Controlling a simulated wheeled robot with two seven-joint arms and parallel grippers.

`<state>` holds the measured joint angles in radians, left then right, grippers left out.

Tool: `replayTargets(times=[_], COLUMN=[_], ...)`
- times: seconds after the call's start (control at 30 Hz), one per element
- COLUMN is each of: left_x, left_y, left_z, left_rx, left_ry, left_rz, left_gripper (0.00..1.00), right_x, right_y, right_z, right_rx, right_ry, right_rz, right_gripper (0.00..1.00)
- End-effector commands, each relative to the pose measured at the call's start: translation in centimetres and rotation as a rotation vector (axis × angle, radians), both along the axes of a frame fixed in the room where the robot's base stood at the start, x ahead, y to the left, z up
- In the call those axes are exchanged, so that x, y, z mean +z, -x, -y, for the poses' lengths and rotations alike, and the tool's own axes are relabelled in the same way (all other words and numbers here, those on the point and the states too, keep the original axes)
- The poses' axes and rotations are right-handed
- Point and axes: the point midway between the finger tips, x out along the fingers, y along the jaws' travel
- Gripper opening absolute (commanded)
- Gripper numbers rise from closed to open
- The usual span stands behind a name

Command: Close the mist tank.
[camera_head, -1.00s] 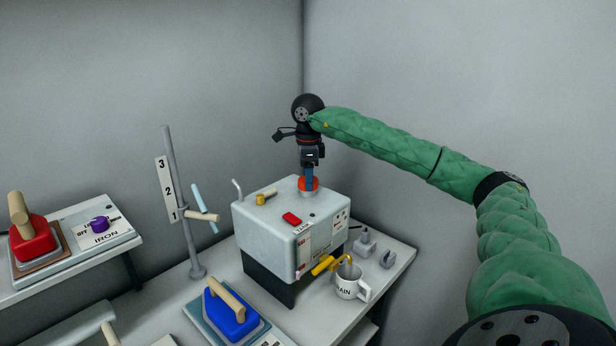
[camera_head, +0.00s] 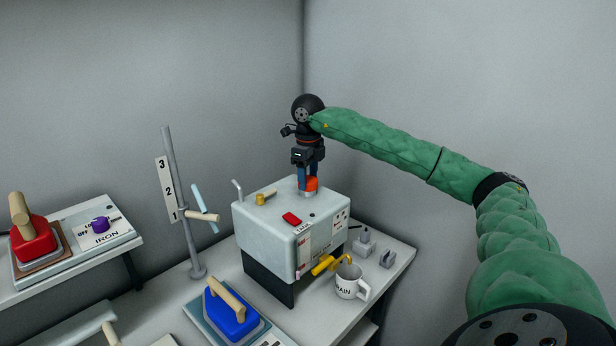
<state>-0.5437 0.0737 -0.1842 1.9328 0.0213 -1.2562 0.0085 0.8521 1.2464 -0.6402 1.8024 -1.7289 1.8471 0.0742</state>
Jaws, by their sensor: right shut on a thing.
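The mist tank (camera_head: 263,233) is a pale grey box with rounded edges on a dark base, standing on the white table. An orange cap (camera_head: 311,184) sits at a grey neck on the tank's top, toward the back right. My right gripper (camera_head: 308,186) points straight down over the neck, shut on the orange cap, with its blue fingers at the cap's sides and hiding part of it. I cannot tell whether the cap is fully seated. My left gripper is out of view.
On the tank's top are a red button (camera_head: 292,218), a brass fitting and a bent grey pipe. A white mug (camera_head: 349,283) stands under a yellow tap (camera_head: 323,264). A blue iron (camera_head: 231,311) lies in front, a red iron (camera_head: 29,238) at left, and a numbered pole (camera_head: 181,210) beside the tank.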

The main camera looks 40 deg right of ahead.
Motion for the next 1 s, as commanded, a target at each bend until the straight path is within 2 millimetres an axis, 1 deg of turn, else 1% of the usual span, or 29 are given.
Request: replayTargets(times=[0.2, 0.3, 0.4, 0.6, 0.63, 0.73, 0.77, 0.97, 1.0], left_x=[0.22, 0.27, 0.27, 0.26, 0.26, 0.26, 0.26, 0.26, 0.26], left_y=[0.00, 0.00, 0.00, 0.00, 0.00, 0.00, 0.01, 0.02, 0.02], left_z=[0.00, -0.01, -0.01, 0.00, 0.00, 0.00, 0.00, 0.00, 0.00], left_rx=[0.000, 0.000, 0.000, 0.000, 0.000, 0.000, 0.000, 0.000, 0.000], left_ry=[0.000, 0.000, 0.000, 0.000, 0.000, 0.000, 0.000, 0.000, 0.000], left_rz=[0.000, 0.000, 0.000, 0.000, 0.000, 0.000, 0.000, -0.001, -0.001], left_gripper=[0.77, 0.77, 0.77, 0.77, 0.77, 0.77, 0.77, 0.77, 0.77], right_x=[-0.06, -0.10, -0.12, -0.14, -0.14, -0.13, -0.13, -0.09, -0.09], right_y=[0.01, 0.02, 0.01, 0.02, 0.03, 0.02, 0.01, 0.01, 0.01], right_z=[-0.04, -0.03, -0.04, -0.05, -0.04, -0.03, -0.04, -0.02, -0.02], right_rx=[-0.218, -0.290, -0.321, -0.325, -0.324, -0.324, -0.324, -0.324, -0.324], right_ry=[-0.001, 0.000, 0.000, 0.000, 0.000, 0.000, 0.000, 0.000, 0.000], right_rz=[-0.001, -0.001, -0.001, -0.002, -0.002, -0.001, -0.001, -0.001, -0.001], right_gripper=[0.29, 0.29, 0.29, 0.29, 0.53, 0.73, 0.77, 0.77, 0.80])
